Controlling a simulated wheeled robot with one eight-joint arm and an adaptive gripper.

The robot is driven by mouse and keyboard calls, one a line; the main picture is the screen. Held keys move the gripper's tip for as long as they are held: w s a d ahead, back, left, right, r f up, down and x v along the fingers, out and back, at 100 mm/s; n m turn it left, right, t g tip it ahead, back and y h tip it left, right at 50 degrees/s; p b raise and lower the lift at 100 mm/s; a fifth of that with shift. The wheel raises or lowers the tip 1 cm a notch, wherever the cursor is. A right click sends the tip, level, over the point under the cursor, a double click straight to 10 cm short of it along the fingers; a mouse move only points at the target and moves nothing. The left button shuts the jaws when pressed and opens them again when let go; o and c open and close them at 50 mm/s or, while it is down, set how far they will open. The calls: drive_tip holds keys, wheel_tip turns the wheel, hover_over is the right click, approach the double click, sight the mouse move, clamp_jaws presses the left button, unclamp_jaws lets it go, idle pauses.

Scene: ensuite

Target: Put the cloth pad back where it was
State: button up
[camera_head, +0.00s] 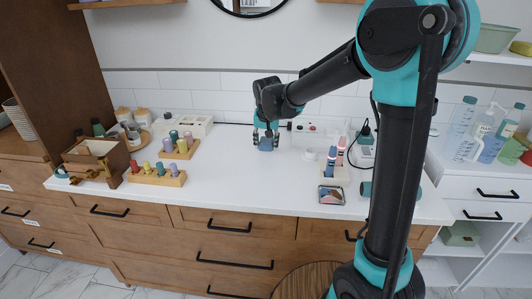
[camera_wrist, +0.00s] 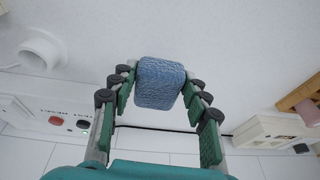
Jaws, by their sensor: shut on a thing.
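The cloth pad (camera_wrist: 160,83) is a blue, textured, rounded block in the wrist view. My gripper (camera_wrist: 160,88) is shut on it, with a finger pressed to each side near the fingertips. In the head view the blue pad (camera_head: 266,144) shows below my gripper (camera_head: 266,136), over the back middle of the white counter. I cannot tell whether the pad touches the counter. The place where it was before is not marked in these views.
Wooden racks with coloured pegs (camera_head: 158,178) stand left on the counter (camera_head: 235,185). A white panel with a red button (camera_head: 312,128) is right of my gripper. A small framed tray (camera_head: 331,195) lies near the front edge. The counter's middle front is clear.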

sight(266, 151)
drive_tip(key=shift+f, duration=2)
drive_tip(key=o, duration=1)
drive_tip(key=shift+o, duration=0.2)
drive_tip(key=shift+r, duration=0.1)
drive_tip(key=v, duration=1.2)
